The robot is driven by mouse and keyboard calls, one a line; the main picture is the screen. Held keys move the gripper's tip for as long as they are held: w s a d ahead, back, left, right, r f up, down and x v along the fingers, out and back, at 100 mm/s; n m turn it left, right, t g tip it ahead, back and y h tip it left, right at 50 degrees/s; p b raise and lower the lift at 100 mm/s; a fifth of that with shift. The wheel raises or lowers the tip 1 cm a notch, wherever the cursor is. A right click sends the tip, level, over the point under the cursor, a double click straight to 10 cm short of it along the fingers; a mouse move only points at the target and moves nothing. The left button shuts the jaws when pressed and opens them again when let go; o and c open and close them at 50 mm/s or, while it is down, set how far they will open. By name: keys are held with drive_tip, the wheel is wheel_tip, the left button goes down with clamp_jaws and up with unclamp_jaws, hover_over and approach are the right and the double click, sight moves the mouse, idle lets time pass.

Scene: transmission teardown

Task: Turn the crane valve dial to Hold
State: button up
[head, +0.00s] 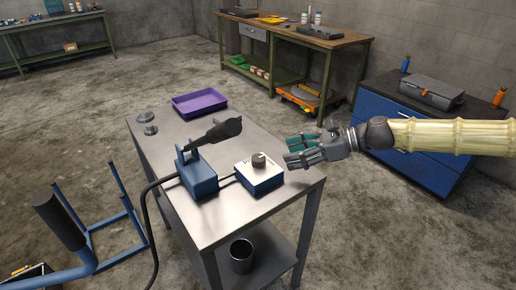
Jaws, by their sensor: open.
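The crane valve is a small box (259,178) with a white top and blue sides on the metal table. Its round grey-brown dial (259,160) stands up on the white top. Small dark marks lie beside the dial, but I cannot read them or tell which setting it points to. My gripper (288,151) is to the right of the dial, with its fingers pointing left. It is open and empty, and appears apart from the dial. One finger is near the box's right edge in the picture.
A blue pump-like unit (198,177) with a black handle (215,132) stands left of the valve, joined by a hose. A purple tray (200,104) and small metal parts (147,120) lie farther back. A metal cup (241,256) is on the lower shelf. Blue crane legs (90,262) stand left.

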sight(259, 158)
drive_tip(key=shift+w+x, duration=0.15)
drive_tip(key=shift+x, duration=2.6)
drive_tip(key=shift+w+x, duration=0.2)
drive_tip(key=shift+x, duration=2.55)
drive_tip(key=shift+r, duration=0.15)
drive_tip(key=c, duration=1)
